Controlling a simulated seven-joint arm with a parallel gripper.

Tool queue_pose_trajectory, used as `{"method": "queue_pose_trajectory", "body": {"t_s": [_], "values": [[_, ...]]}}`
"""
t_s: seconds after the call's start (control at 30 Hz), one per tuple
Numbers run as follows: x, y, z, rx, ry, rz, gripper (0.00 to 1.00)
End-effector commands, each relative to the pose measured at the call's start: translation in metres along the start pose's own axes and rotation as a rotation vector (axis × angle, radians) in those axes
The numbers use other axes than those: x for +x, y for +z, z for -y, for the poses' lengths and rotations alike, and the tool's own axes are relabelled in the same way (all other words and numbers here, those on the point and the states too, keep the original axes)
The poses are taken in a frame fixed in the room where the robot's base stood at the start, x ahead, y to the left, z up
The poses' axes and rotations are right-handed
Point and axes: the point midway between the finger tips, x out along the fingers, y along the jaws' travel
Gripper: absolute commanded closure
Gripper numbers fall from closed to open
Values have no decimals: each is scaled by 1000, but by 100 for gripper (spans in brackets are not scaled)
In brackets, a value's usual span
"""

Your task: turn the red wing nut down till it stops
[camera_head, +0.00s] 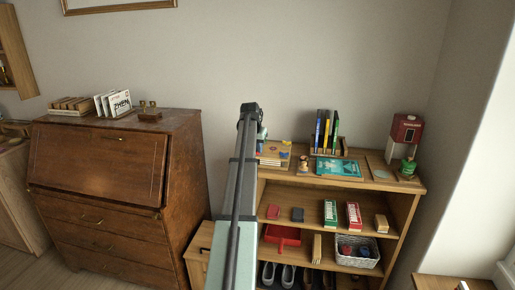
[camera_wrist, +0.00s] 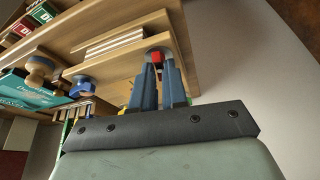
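The red wing nut (camera_wrist: 155,57) shows in the wrist view at the end of a light wooden board, with a grey round piece around it. The two blue-grey fingers of my gripper (camera_wrist: 160,68) stand close together, with the red nut at their tips. The gap is narrow and the fingers look shut on the nut, though their tips partly hide it. A blue knob-like piece (camera_wrist: 84,88) stands to the left, apart from the fingers. In the head view my arm hides the red nut.
The stamp also shows in the wrist view (camera_wrist: 38,68). A brown bureau (camera_head: 110,165) stands left of my arm.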

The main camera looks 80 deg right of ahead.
Motion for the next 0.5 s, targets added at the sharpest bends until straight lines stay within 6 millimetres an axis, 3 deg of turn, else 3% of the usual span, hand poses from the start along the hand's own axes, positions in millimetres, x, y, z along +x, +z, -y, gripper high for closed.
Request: {"method": "queue_pose_trajectory", "body": {"t_s": [0.2, 0.5], "values": [[0, 0, 0, -1, 0, -1, 66], [-2, 0, 0, -1, 0, -2, 65]]}}
